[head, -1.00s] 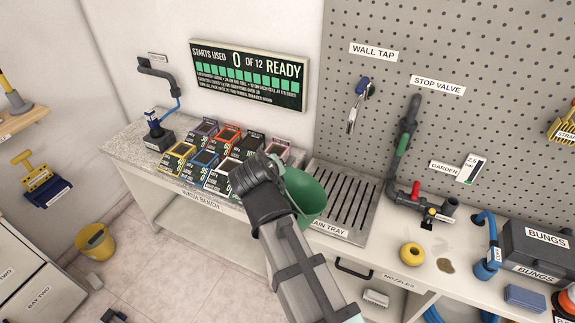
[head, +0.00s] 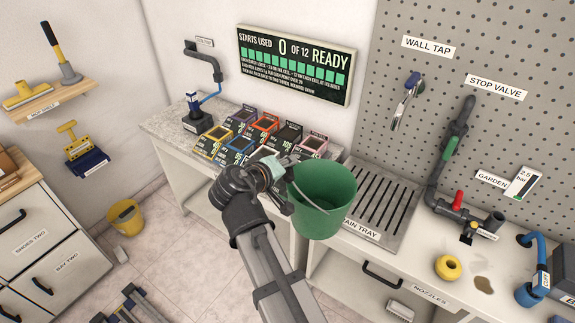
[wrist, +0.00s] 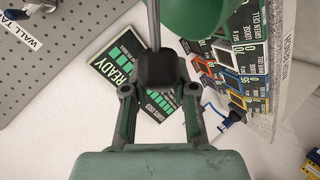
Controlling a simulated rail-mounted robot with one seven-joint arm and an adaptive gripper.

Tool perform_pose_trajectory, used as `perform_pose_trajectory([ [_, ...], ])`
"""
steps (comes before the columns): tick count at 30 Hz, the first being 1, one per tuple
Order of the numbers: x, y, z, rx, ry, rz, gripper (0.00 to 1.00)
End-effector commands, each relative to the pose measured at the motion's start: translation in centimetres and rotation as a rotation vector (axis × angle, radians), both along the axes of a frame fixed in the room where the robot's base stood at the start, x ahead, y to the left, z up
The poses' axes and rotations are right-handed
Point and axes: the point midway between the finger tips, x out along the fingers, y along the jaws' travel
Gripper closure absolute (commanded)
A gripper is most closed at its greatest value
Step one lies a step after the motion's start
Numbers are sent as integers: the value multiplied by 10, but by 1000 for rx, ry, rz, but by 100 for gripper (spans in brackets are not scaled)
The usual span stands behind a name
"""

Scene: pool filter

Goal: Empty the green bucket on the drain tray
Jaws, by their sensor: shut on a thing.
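The green bucket (head: 322,203) hangs from my gripper (head: 286,180) in the head view, mouth up and slightly tilted, in front of the drain tray's left edge. In the wrist view my gripper (wrist: 157,85) is shut on the bucket's handle, and part of the green bucket (wrist: 192,14) shows at the top. The inside of the bucket looks dark green; I cannot tell what it holds. The drain tray (head: 398,222), a grey slotted tray, is set in the bench to the right of the bucket. The bucket hides its front left part.
Several coloured cell boxes (head: 262,128) stand on the wash bench left of the tray. A stop valve pipe (head: 452,145) with a red tap rises right of the tray. A yellow ring (head: 448,268) lies on the bench. A yellow bucket (head: 126,216) stands on the floor.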

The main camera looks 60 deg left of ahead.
Motion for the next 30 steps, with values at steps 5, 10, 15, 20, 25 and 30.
perform_pose_trajectory([
  [5, -10, 6, 9, 2, -2, 2, 100],
  [10, -24, 12, 20, 2, -2, 2, 100],
  [15, -38, 18, 30, 0, -1, 2, 100],
  [20, -50, 23, 38, 0, -1, 2, 100],
  [25, -54, 24, 40, 0, 0, 0, 100],
  [30, -54, 24, 40, 1, 0, 1, 100],
])
